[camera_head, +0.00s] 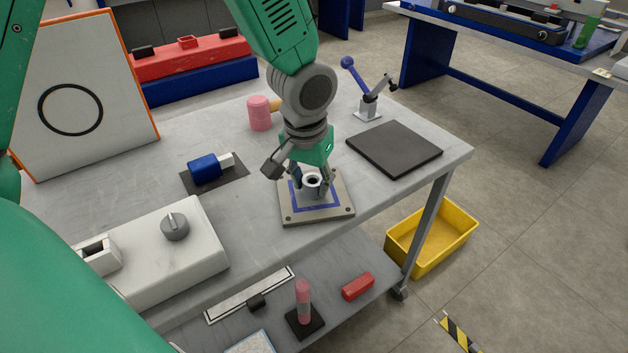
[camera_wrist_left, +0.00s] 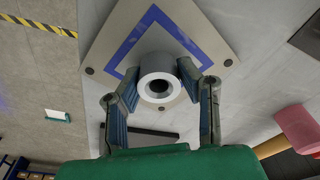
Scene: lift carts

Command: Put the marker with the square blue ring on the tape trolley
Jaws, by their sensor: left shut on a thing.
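The marker (camera_head: 335,211) is a flat beige square plate with a square blue ring and a grey upright hub in its middle. It is at the right front of the grey trolley top (camera_head: 250,231); I cannot tell whether it touches it. My left gripper (camera_head: 312,182) comes down from above and is shut on the hub. In the left wrist view the hub (camera_wrist_left: 158,72) sits between the fingers (camera_wrist_left: 160,98), and the plate (camera_wrist_left: 115,45) with its blue ring shows behind. I cannot tell which trolley is the tape trolley. My right gripper is not seen.
A black pad (camera_head: 394,148), a pink mallet (camera_head: 260,114), a blue-and-white block (camera_head: 204,169) and a white box with a knob (camera_head: 150,262) surround the plate. A lower shelf (camera_head: 330,300) holds small items. A yellow bin (camera_head: 432,237) stands on the floor.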

